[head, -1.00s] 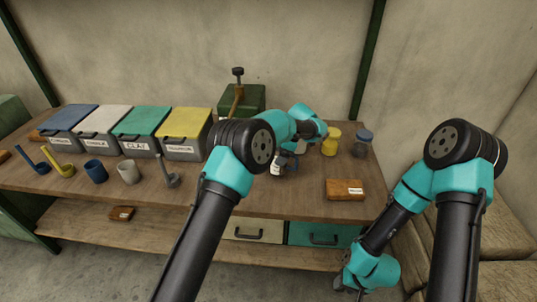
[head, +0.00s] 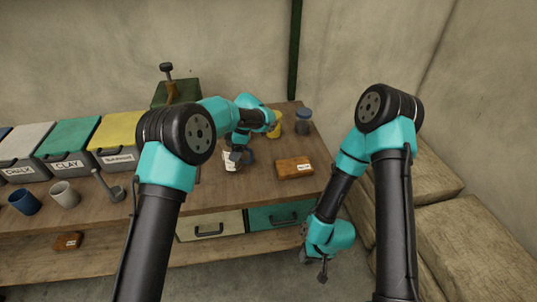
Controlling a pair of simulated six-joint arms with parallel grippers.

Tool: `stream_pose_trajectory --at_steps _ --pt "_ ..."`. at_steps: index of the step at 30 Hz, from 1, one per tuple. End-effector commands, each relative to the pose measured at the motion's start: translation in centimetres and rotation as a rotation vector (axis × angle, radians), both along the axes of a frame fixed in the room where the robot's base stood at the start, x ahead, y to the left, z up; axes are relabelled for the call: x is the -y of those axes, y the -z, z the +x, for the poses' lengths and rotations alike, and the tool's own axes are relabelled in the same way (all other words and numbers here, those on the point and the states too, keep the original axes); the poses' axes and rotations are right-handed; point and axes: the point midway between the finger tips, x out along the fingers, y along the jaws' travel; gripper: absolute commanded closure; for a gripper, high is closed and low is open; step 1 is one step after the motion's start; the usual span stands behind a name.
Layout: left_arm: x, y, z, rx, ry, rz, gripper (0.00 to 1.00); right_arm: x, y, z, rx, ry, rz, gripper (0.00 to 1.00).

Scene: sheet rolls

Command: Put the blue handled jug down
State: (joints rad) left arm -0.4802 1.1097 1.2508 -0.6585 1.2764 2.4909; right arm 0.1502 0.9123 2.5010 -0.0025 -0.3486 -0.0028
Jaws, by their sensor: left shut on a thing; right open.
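The jug (head: 231,164) is small and pale with a dark mark on its front, and a blue handle (head: 249,156) shows on its right side. My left gripper (head: 237,154) is shut on it from above and hides its top. The jug is over the bench top (head: 262,188), near the middle; I cannot tell whether its base touches the wood. My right gripper (head: 323,277) hangs low in front of the bench's right end, pointing down, open and empty.
A wooden block (head: 295,168) with a white label lies right of the jug. A yellow jar (head: 275,124) and a blue-lidded jar (head: 304,122) stand behind it. A grey scoop (head: 115,192), cups and lidded bins (head: 118,140) are at left. Stacked sacks (head: 450,215) are at right.

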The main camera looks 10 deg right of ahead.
Motion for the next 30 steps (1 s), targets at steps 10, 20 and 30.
stream_pose_trajectory --at_steps 10,20,30 --pt "2.7 -1.5 -9.3 0.000 0.022 -0.001 0.49 0.0 0.0 0.0 0.000 0.000 0.000 0.57" --pt "2.7 -2.2 -18.1 -0.002 0.025 0.001 0.49 0.0 0.0 0.0 0.000 0.000 0.000 0.57" --pt "2.4 -2.2 -20.4 -0.003 0.023 0.002 0.49 0.0 0.0 0.0 0.000 0.000 0.000 0.57"
